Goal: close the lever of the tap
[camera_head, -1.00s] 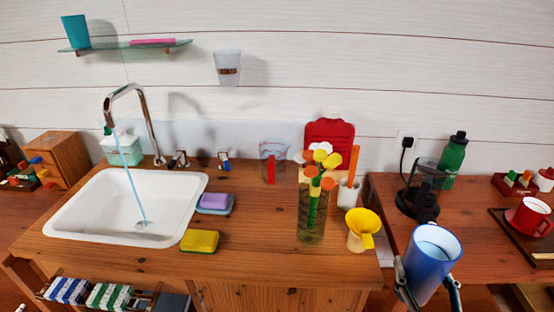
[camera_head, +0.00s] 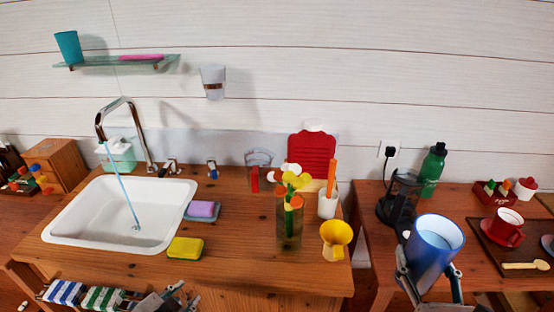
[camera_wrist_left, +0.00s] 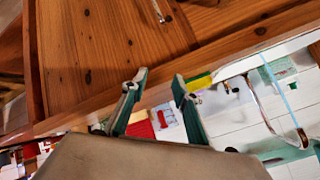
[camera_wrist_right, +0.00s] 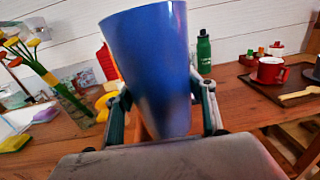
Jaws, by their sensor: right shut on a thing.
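The chrome tap (camera_head: 131,108) arches over the white sink (camera_head: 72,238), and a thin blue stream of water (camera_head: 125,190) runs from its spout into the basin. A small chrome lever (camera_head: 172,167) stands at the tap's base on the right. A handle with a blue mark (camera_head: 212,170) stands further right. My left gripper (camera_head: 170,297) is low at the counter's front edge, well away from the tap; in the left wrist view its fingers (camera_wrist_left: 158,92) are apart and empty. My right gripper (camera_head: 429,277) is shut on a blue cup (camera_head: 440,240), also seen in the right wrist view (camera_wrist_right: 150,60).
A yellow sponge (camera_head: 186,248) and a purple soap (camera_head: 202,209) lie right of the sink. A glass vase with flowers (camera_head: 289,225) and a yellow funnel (camera_head: 336,240) stand further right. Striped towels (camera_head: 85,296) hang in front. The counter between sponge and vase is clear.

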